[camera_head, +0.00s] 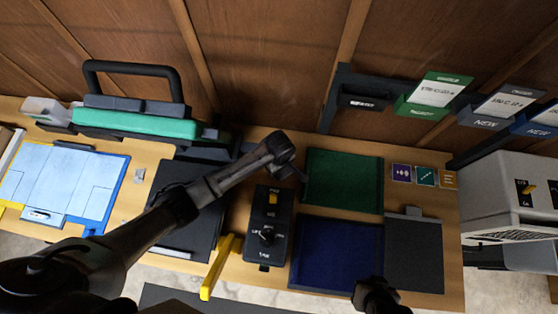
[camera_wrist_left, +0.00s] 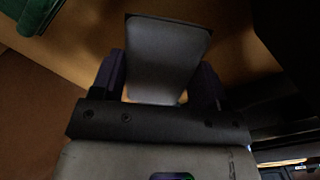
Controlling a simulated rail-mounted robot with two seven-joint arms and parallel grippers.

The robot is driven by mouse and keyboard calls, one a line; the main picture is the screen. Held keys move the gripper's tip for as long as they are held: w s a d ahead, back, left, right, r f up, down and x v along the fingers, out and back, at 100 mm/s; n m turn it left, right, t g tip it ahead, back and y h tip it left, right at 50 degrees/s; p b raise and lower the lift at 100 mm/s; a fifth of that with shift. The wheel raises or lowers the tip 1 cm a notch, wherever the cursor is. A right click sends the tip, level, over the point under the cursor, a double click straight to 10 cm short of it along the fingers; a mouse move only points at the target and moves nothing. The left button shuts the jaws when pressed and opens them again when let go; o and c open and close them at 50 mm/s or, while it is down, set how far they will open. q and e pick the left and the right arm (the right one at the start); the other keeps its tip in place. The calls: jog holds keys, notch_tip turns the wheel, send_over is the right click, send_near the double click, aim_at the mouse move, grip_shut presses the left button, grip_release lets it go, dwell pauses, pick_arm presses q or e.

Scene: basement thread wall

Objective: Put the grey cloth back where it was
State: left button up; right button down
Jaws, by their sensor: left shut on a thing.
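My left gripper (camera_head: 290,160) is over the table near the back left corner of the green tray. In the left wrist view its two fingers (camera_wrist_left: 160,82) are shut on a flat grey piece, which looks like the grey cloth (camera_wrist_left: 167,55). In the head view the held piece cannot be made out behind my arm. A green tray (camera_head: 343,180), a blue tray (camera_head: 337,252) and a dark grey panel (camera_head: 414,258) lie side by side on the table. My right gripper (camera_head: 376,295) is low at the front edge, by the blue tray; its opening cannot be told.
A black control box (camera_head: 267,228) with a yellow switch and a yellow bar (camera_head: 217,265) stand left of the trays. A green machine with a black handle (camera_head: 135,118) is at the back left. Labelled bins (camera_head: 433,95) hang at the back right. A white machine (camera_head: 510,190) stands right.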

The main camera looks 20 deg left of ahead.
pick_arm(q)
jog(key=shift+f+b, duration=0.35)
jog(key=shift+f, duration=1.45)
jog(key=shift+f, duration=0.15)
jog(key=o, duration=0.8)
jog(key=shift+o, duration=0.2)
notch_tip(320, 180, up, 10)
jog(key=shift+r+p, duration=0.25)
jog(key=shift+p, duration=0.75)
jog(key=shift+r, duration=0.95)
